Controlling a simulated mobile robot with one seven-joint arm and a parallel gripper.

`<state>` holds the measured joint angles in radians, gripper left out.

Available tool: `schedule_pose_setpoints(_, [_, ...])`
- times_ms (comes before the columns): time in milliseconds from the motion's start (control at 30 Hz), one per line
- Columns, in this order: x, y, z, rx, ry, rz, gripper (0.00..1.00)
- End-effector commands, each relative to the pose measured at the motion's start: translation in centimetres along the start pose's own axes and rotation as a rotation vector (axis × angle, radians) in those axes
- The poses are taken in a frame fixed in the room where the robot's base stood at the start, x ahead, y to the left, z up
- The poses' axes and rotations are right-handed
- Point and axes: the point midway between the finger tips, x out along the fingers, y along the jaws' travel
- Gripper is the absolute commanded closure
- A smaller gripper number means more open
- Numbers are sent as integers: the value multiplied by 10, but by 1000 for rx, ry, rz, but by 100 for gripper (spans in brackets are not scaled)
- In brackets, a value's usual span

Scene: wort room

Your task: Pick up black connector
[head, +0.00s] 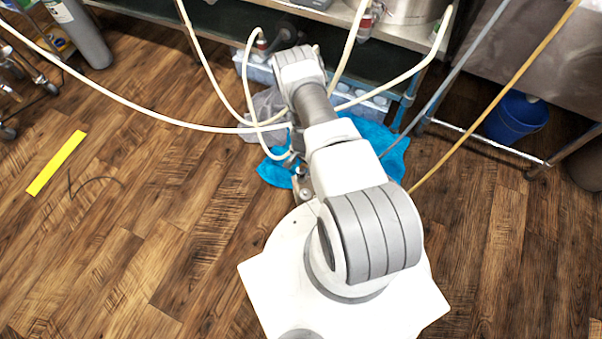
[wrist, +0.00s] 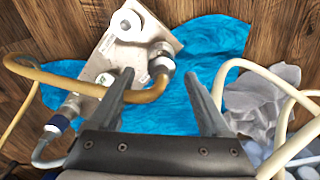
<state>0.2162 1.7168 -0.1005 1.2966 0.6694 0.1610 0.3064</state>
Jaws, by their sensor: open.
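I cannot make out a clearly black connector in either view. In the wrist view a metal plate with round fittings (wrist: 118,50) lies on a blue cloth (wrist: 215,45). A tan hose (wrist: 60,83) ends in a metal fitting (wrist: 161,61) at the plate's right side. A grey cable with a dark blue collar (wrist: 58,124) meets the plate's lower left. My gripper (wrist: 158,78) is open, with one dark finger over the plate's lower right and the other over the cloth. In the head view my arm hides the gripper.
Cream hoses (head: 150,107) arch across the floor and past my arm. A steel shelf (head: 405,35) stands behind. A blue bucket (head: 516,117) is at right. A grey cylinder (head: 82,35) stands at upper left. Wood floor is open around the yellow strip (head: 56,163).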

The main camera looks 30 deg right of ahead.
Motion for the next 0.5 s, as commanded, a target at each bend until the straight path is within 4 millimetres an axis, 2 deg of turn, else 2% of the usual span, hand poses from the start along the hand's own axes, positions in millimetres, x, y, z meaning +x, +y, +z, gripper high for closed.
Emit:
schedule_pose_setpoints(33, [10, 0, 1, -1, -1, 1, 19])
schedule_pose_setpoints(233, [40, -1, 2, -1, 0, 2, 19])
schedule_pose_setpoints(333, [46, -2, 1, 0, 0, 1, 19])
schedule_pose_setpoints(500, [45, -2, 1, 0, 0, 1, 19])
